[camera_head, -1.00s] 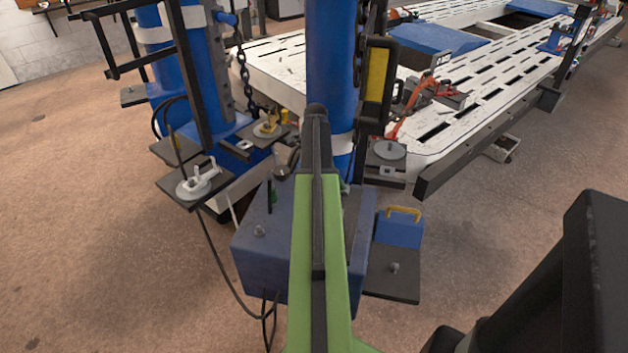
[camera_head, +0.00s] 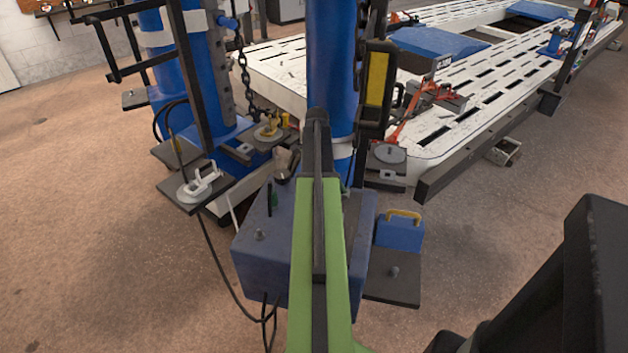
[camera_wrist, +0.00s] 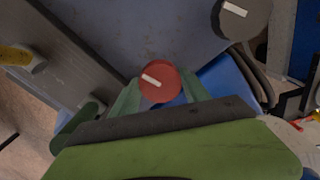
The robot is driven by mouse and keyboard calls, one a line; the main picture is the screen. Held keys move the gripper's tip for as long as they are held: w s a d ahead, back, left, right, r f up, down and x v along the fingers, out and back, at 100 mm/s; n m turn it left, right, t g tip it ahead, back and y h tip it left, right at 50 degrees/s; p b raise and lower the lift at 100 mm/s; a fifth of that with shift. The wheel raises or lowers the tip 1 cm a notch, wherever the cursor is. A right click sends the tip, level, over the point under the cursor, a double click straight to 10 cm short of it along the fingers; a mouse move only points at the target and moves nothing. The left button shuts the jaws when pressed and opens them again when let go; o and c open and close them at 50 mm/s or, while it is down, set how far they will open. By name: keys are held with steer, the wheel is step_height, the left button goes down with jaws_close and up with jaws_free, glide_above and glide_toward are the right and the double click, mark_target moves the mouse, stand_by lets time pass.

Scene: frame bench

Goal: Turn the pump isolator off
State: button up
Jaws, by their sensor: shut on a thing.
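In the wrist view, a round red knob (camera_wrist: 160,82) with a white bar mark sits on a blue-grey surface. The bar slants from upper left to lower right. My gripper (camera_wrist: 160,88) has its green fingers on either side of the red knob and is shut on it. A round dark grey knob (camera_wrist: 243,17) with a similar white bar stands apart at the upper right. In the head view, my green and black arm reaches over the blue-grey box (camera_head: 262,245) and hides the red knob and my fingertips. No label is readable.
A blue post (camera_head: 331,65) rises right behind my arm. A blue case with a yellow handle (camera_head: 400,232) stands right of the box. A dark plate with a white clamp (camera_head: 200,185) is at the left. A white slotted frame bench (camera_head: 475,105) lies behind. Open floor is at the left.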

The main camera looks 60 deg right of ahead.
steer(key=shift+w+d, duration=0.15)
steer(key=o, duration=1.4)
step_height(320, 180, up, 8)
steer(key=p, duration=0.8)
steer(key=shift+r, duration=0.15)
